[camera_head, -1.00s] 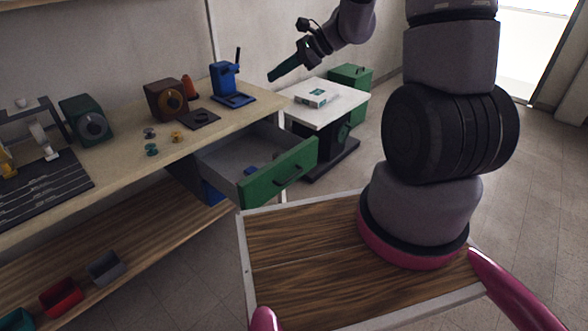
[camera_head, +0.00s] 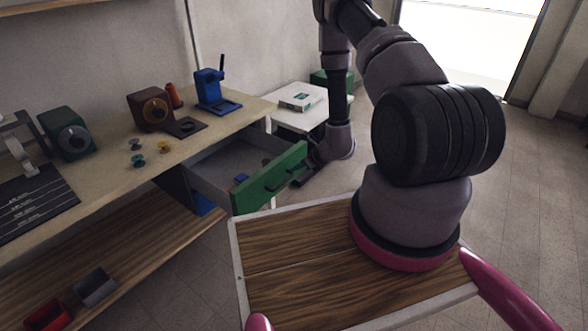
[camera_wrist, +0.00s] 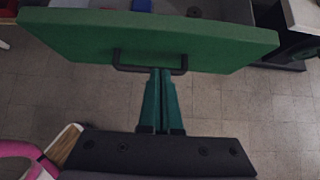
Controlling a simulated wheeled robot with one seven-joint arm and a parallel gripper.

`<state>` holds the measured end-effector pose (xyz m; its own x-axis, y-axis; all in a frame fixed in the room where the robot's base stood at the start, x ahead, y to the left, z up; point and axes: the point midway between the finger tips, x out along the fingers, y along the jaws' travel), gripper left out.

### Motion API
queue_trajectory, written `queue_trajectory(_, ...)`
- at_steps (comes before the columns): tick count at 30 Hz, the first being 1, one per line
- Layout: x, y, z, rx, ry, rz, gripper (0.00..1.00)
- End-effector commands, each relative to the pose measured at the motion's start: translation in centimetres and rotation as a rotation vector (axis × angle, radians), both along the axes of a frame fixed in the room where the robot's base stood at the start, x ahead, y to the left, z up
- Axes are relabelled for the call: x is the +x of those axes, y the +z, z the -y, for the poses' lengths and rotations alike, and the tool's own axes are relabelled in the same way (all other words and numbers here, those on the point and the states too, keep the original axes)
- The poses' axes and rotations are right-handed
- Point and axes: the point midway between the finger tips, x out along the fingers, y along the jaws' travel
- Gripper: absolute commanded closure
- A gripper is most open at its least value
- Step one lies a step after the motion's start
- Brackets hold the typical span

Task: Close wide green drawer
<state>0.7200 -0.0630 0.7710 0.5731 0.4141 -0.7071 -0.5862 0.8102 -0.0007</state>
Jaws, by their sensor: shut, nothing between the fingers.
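The wide drawer with its green front (camera_head: 258,185) is pulled out from under the workbench, and its grey inside shows with a small blue item in it. In the wrist view the green front (camera_wrist: 90,38) spans the top of the picture, with a dark bar handle (camera_wrist: 125,68) on its face. My gripper (camera_wrist: 160,72) has its two teal fingers together and empty, with the tips at the middle of the handle. I cannot tell whether they touch it. In the head view my arm reaches down just right of the drawer front.
The workbench (camera_head: 110,195) carries a blue stand (camera_head: 214,92), a brown device (camera_head: 149,110), a green device (camera_head: 66,133) and small spools. A white table (camera_head: 317,115) with a box stands behind my arm. The floor at right is clear.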

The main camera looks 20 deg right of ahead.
Motion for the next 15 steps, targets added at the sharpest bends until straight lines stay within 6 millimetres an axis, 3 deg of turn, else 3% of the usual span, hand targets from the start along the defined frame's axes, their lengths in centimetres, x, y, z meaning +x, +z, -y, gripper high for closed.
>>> queue_trajectory(9,3.2,-4.1,-2.4,0.001,0.001,-0.001,1.0)
queue_trajectory(15,4.3,-5.3,-3.2,0.001,0.003,0.001,1.0)
